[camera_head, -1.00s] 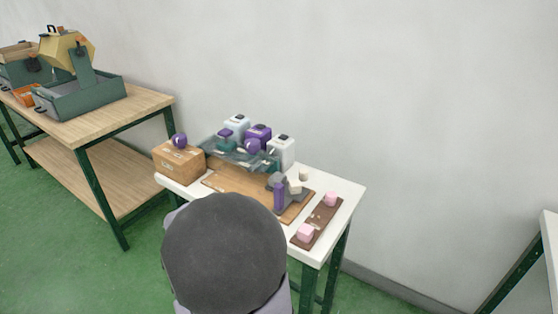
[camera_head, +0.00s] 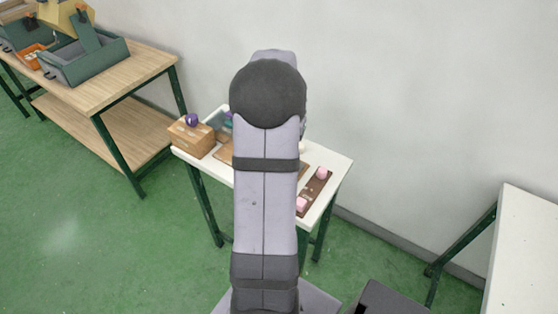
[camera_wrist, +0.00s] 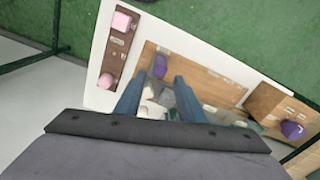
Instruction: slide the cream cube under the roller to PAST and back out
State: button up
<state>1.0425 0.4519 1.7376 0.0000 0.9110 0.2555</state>
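My gripper (camera_wrist: 160,82) shows in the wrist view as two blue fingers, open and apart, above the table with nothing visibly held. A purple roller (camera_wrist: 160,67) with a grey stand (camera_wrist: 166,97) shows below, between and beyond the fingertips. Two small cream-white pieces (camera_wrist: 147,93) lie below, close to the left finger; I cannot tell which is the cream cube. In the head view my arm hides the roller and most of the board; one small cream bit (camera_head: 302,148) shows at its right. The PAST mark cannot be read.
A brown strip (camera_wrist: 116,55) holds two pink blocks (camera_wrist: 122,21) on the white table (camera_head: 338,168). A wooden box (camera_head: 191,139) with a purple ball (camera_head: 191,120) stands at the left end. A wooden workbench (camera_head: 118,80) stands farther left.

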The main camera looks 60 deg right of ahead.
jog(key=shift+r+m, duration=0.85)
jog(key=shift+m, duration=0.25)
jog(key=shift+a+m, duration=0.2)
jog(key=shift+m, duration=0.3)
jog(key=shift+s+f+p, duration=0.1)
jog(key=shift+f+p, duration=0.9)
jog(key=shift+f, duration=2.65)
grip_shut()
